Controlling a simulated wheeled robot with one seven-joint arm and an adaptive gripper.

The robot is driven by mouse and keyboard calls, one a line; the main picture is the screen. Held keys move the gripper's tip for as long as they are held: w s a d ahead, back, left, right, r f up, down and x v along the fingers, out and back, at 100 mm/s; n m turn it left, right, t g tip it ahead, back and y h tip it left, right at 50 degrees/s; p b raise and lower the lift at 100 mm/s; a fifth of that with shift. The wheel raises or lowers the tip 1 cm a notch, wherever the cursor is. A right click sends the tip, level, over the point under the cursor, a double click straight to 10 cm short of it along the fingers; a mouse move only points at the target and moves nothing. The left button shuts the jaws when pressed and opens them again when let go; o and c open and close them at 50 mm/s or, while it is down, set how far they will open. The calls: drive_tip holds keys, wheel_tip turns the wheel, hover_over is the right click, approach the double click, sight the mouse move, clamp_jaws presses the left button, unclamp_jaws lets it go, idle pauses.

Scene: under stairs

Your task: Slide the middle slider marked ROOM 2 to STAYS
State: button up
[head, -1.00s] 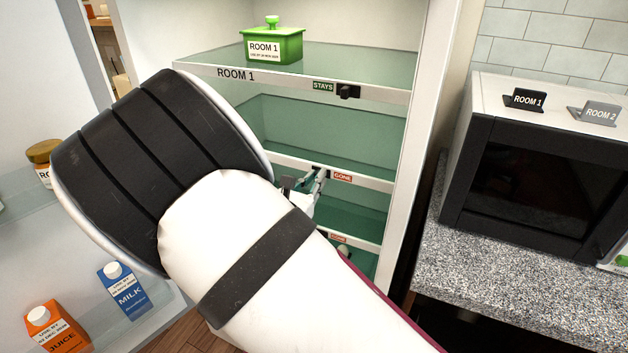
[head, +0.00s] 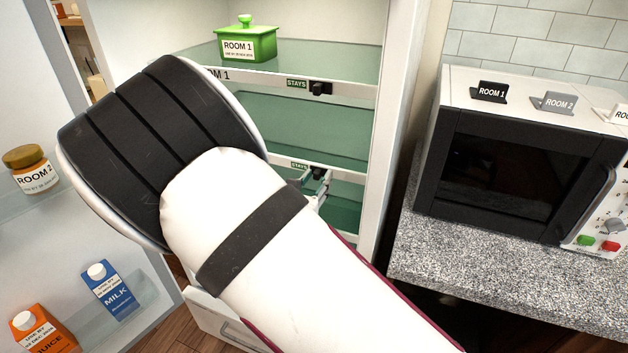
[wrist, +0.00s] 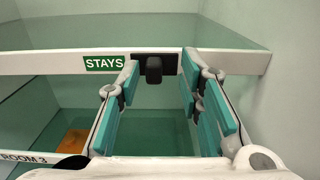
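The middle shelf's slider shows as a black knob (wrist: 153,69) on a dark plate in the wrist view. A green STAYS label (wrist: 104,63) is uncovered to its left and also shows in the head view (head: 299,166). No red label shows on this strip. The ROOM 2 lettering is out of view. My gripper (wrist: 160,76) is open, its teal-padded fingers on either side of the knob with gaps visible. In the head view my gripper (head: 316,182) is at the middle shelf's front edge, partly hidden by my arm.
The top slider (head: 320,88) sits right of its STAYS label, below a green ROOM 1 box (head: 246,42). A ROOM 3 strip (wrist: 22,158) lies lower in the wrist view. The microwave (head: 520,160) stands right of the fridge; the open door's shelves hold cartons and a jar.

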drive_tip(key=v, duration=1.2)
idle(0.5)
